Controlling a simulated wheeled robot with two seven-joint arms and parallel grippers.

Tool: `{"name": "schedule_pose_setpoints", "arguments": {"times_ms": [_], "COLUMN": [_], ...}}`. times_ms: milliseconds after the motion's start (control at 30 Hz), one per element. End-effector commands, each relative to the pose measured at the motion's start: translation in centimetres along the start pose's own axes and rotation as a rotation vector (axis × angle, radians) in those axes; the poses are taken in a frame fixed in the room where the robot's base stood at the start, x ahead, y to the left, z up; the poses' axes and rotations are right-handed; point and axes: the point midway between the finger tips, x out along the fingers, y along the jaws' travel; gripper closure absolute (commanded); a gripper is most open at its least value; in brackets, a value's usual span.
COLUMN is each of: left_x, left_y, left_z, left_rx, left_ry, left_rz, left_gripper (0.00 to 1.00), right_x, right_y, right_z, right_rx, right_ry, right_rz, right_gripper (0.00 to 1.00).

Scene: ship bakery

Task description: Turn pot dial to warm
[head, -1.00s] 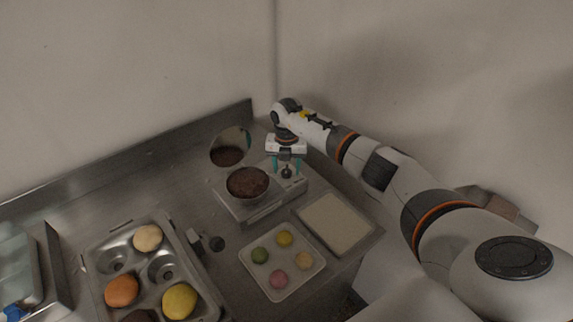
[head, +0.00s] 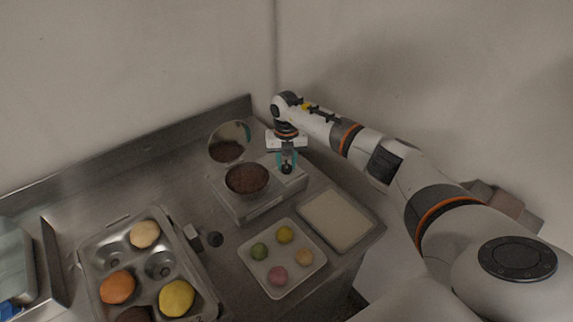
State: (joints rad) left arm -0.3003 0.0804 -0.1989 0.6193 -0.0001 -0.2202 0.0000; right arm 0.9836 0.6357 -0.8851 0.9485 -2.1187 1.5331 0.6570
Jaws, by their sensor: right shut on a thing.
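The pot (head: 247,180) is a small round vessel with dark brown contents, its round glass lid (head: 229,142) raised behind it. It sits on a grey warmer base (head: 254,207). A small dark dial (head: 287,169) stands on the right part of the base. My right gripper (head: 287,160) points down over the dial, its teal fingers closed on it. The dial's markings are too small to read. My left gripper is out of view.
A white tray (head: 267,288) with several coloured rounds lies in front of the base. A shallow rectangular pan (head: 336,236) lies to the right. A metal tin (head: 207,291) with buns is at the front left. Walls rise behind and right of the counter.

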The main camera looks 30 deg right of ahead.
Motion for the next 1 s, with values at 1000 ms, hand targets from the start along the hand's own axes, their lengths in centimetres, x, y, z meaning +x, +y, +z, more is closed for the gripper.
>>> {"name": "schedule_pose_setpoints", "arguments": {"times_ms": [1000], "left_x": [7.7], "left_y": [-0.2], "left_z": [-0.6], "left_rx": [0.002], "left_ry": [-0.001], "left_rz": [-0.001], "left_gripper": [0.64], "right_x": [0.1], "right_y": [0.0], "right_z": [-0.1], "right_rx": [-0.959], "right_ry": [0.004], "right_rz": [0.001], "right_gripper": [0.92]}}
